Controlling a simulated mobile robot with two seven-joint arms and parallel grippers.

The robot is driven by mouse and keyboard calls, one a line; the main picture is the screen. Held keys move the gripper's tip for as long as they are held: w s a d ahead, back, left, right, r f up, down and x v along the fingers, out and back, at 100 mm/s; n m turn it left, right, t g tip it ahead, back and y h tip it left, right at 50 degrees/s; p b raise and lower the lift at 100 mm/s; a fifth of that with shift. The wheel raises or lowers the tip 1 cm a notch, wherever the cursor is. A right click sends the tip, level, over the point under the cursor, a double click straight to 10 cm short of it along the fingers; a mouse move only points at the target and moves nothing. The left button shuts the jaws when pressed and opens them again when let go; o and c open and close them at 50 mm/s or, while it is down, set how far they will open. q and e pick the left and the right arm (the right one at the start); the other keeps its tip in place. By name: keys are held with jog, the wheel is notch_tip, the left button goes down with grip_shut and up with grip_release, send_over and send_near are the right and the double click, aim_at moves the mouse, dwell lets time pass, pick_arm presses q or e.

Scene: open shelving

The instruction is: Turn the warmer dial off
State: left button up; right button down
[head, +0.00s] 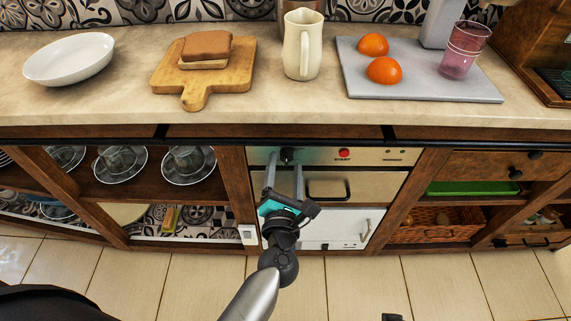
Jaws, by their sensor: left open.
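The warmer (378,184) is a cream-fronted unit built in under the counter, with a dark handle on its front. Its dial (287,155) is a small black knob at the left of the upper panel. My left gripper (284,168) is open in front of the warmer. Its two fingers point up towards the panel, one on each side of the dial in the picture. I cannot tell whether they touch the dial. The dial's pointer direction is too small to read. My right gripper is not in view.
A red start button (344,153) is right of the dial. A white lower door (345,226) is below the warmer. Open shelves with glass lids (189,163) are left; a wicker basket (432,229) is right. The counter (235,113) overhangs above.

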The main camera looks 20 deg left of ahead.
pick_arm(q)
jog(key=v, duration=0.6)
jog(key=shift+s+p, duration=0.35)
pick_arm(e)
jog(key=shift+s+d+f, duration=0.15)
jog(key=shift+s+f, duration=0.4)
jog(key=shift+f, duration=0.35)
pick_arm(q)
jog(key=shift+d, duration=0.1)
